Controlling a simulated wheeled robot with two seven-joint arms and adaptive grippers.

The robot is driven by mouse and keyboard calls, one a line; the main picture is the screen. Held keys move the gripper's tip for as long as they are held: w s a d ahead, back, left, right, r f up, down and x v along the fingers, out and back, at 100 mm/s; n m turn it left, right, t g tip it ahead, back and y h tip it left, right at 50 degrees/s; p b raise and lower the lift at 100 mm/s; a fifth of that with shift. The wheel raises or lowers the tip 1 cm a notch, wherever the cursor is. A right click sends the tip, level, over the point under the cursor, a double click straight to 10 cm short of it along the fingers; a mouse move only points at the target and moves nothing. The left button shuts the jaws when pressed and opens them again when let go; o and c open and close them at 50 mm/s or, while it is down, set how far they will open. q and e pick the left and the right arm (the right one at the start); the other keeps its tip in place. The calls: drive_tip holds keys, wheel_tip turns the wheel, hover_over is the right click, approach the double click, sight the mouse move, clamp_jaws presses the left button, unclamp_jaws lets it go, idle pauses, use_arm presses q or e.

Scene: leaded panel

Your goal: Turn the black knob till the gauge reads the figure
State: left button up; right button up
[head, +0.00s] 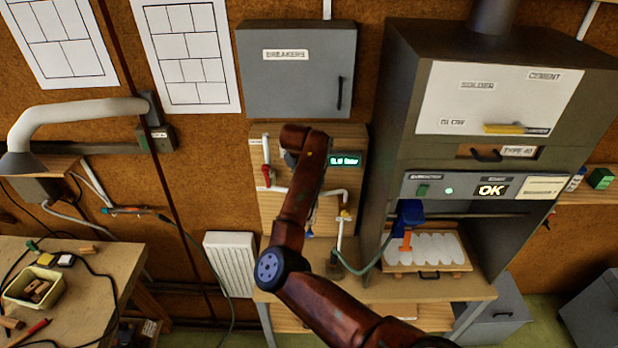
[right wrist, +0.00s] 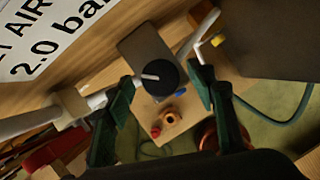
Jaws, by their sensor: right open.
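The black knob (right wrist: 160,77), round with a pale pointer line, shows in the right wrist view in front of a dark plate. My right gripper (right wrist: 162,80) is open, with its dark green fingers on either side of the knob; I cannot tell whether they touch it. The gauge (head: 345,160) is a small lit green display on the wooden panel in the head view; its digits are too small to read surely. In the head view my right arm hides the knob and gripper. My left gripper is not in view.
A red-handled valve (head: 267,174) and white pipes are on the panel, left of my arm. A grey breaker box (head: 298,85) hangs above. A large grey cabinet (head: 400,130) with a tray (head: 428,268) stands right. A green hose (head: 365,270) runs between them.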

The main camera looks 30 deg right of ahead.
drive_tip(key=shift+w+d+f, duration=0.1)
drive_tip(key=shift+f, duration=0.15)
drive_tip(key=c, duration=1.1)
